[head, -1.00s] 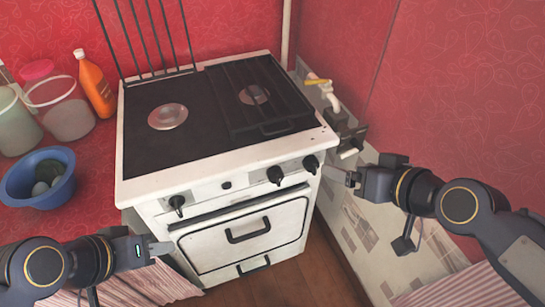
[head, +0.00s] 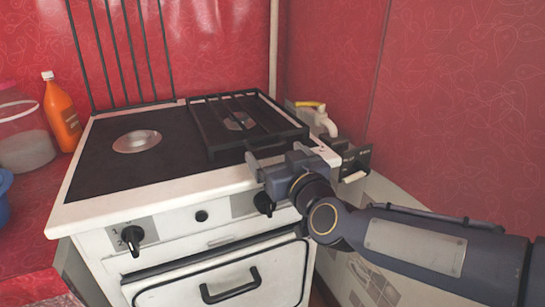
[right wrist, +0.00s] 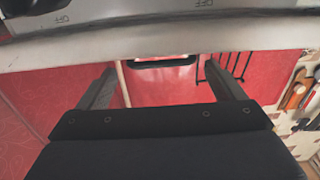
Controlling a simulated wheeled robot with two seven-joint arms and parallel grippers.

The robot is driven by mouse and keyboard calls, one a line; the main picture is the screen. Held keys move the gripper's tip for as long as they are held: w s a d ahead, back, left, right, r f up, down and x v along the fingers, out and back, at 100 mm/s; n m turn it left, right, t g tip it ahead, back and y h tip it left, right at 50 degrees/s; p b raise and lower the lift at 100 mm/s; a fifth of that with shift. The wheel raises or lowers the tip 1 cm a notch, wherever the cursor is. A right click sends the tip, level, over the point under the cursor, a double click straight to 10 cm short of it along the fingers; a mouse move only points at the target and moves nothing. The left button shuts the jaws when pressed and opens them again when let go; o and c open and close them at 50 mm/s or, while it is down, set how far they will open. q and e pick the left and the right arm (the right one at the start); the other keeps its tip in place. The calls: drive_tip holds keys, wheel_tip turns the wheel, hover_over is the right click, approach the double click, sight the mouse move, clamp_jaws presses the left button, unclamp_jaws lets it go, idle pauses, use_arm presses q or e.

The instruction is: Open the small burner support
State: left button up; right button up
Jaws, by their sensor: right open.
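The small burner support (head: 255,141) is a black barred frame over the right burner. It lies down across the right side of the stove top. My right gripper (head: 288,158) is open at the stove's front right edge, close to the support's front, and its wrist hides part of that edge. In the right wrist view, the two fingers (right wrist: 163,88) are spread apart, and a dark handle-like bar (right wrist: 165,62) shows beyond and between them by the white stove edge. I cannot tell whether they touch it. My left gripper is out of view.
Another barred support (head: 122,50) stands upright at the back left, leaving the left burner (head: 136,141) uncovered. A yellow-handled gas tap (head: 312,105) and pipe fittings are right of the stove. An orange bottle (head: 61,115) stands at the left.

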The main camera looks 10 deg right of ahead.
drive_tip(key=shift+x, duration=1.4)
